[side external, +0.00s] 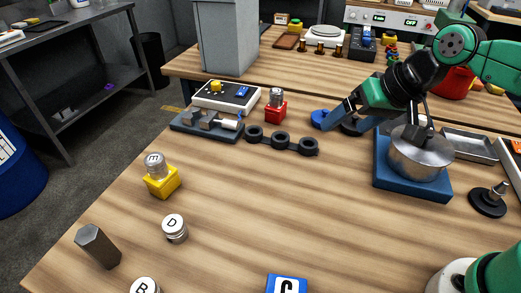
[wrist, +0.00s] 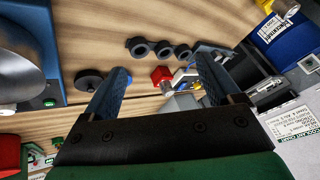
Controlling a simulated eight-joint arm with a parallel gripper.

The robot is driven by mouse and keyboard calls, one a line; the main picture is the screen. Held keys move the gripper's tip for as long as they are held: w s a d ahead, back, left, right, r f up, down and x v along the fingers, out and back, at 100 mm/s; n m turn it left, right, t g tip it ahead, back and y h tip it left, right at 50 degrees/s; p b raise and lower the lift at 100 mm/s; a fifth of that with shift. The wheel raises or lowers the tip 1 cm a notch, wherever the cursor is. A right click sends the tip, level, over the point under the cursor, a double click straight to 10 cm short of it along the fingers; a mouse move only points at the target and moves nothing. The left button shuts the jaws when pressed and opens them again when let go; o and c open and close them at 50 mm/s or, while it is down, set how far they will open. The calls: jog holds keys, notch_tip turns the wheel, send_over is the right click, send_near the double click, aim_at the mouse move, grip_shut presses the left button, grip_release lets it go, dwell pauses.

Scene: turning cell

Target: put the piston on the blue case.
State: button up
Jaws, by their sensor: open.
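Two silver lettered cylinders that look like pistons stand on the wooden table: one marked D (side external: 175,228) and one marked B (side external: 145,286), cut by the lower edge. Another silver cylinder (side external: 155,165) sits on a yellow case (side external: 162,184), and one (side external: 275,97) sits on a red case (side external: 275,112). A blue block with a white face marked C (side external: 287,284), perhaps the blue case, is cut by the lower edge. My gripper (side external: 374,127) is open and empty at the right, well away from these. In the wrist view, the red case (wrist: 161,74) shows between my open fingers (wrist: 162,65).
A metal bowl (side external: 420,158) on a blue base (side external: 388,180) stands under my arm. Black rings (side external: 281,139) lie at mid-table. A dark hexagonal post (side external: 98,247) stands at the left. A black disc with a post (side external: 488,199) is at the right. The table's centre is clear.

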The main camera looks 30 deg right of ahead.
jog(key=w+a+m+g+y, duration=0.3)
jog(key=w+a+y, duration=0.1)
jog(key=a, duration=0.6)
jog(key=m+g+y, duration=0.4)
jog(key=m+g, duration=0.2)
jog(key=g, duration=0.3)
send_near(148, 283)
jog(key=x, duration=0.4)
jog(key=shift+a+f, duration=0.15)
jog(key=shift+f, duration=0.2)
jog(key=shift+g, duration=0.3)
jog(key=x, duration=0.5)
jog(key=shift+s+a+f, duration=0.2)
jog(key=shift+a, duration=0.05)
grip_shut()
